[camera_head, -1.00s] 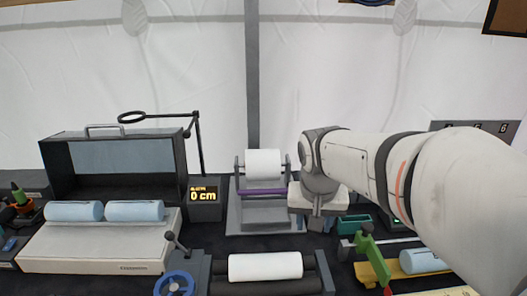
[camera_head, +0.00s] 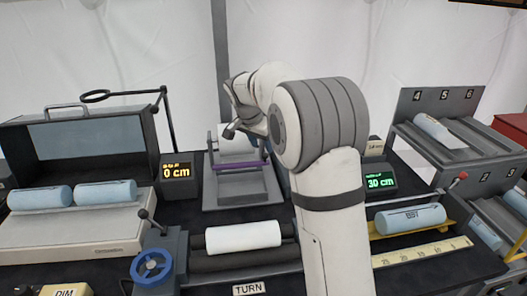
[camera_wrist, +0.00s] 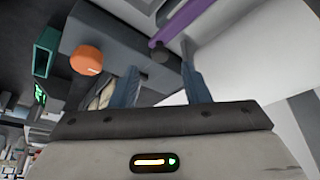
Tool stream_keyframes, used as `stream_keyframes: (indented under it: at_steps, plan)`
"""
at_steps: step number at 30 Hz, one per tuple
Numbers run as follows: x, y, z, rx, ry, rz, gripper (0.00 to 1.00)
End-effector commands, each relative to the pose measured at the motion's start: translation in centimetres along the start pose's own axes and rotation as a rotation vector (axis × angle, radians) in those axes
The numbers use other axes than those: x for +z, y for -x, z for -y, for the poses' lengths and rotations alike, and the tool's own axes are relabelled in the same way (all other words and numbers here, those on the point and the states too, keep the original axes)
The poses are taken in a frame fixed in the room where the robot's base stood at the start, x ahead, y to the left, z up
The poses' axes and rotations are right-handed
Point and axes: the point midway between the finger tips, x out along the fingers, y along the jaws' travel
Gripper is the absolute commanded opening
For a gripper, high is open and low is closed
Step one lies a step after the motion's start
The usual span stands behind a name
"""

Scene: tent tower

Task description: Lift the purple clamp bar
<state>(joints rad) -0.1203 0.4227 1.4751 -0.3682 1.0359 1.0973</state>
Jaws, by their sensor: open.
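The purple clamp bar (camera_head: 229,167) lies across the front of a grey stand (camera_head: 240,187), just below a white roll (camera_head: 238,145). In the wrist view the purple bar (camera_wrist: 182,22) runs slantwise at the top, beyond the fingertips, with the white roll (camera_wrist: 245,60) at the right. My gripper (camera_wrist: 160,78) is open, with two blue-grey fingers apart and nothing between them. The bar looks close to the right finger but outside the jaws.
A 0 cm display (camera_head: 176,172) stands left of the stand and a 30 cm display (camera_head: 379,182) to its right. A white roll on rollers (camera_head: 243,236) lies in front. The case with blue rolls (camera_head: 106,193) fills the left.

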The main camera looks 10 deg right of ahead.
Motion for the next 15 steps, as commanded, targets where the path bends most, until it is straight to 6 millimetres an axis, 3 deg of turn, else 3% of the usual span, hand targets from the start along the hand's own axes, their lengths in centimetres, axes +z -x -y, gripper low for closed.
stream_keyframes:
  at_steps: [6, 15]
  plan:
    - [0.0, -3.1, 0.0, 0.001, 0.001, 0.001, 0.42]
    - [0.0, -4.0, 0.0, -0.001, 0.001, 0.0, 0.42]
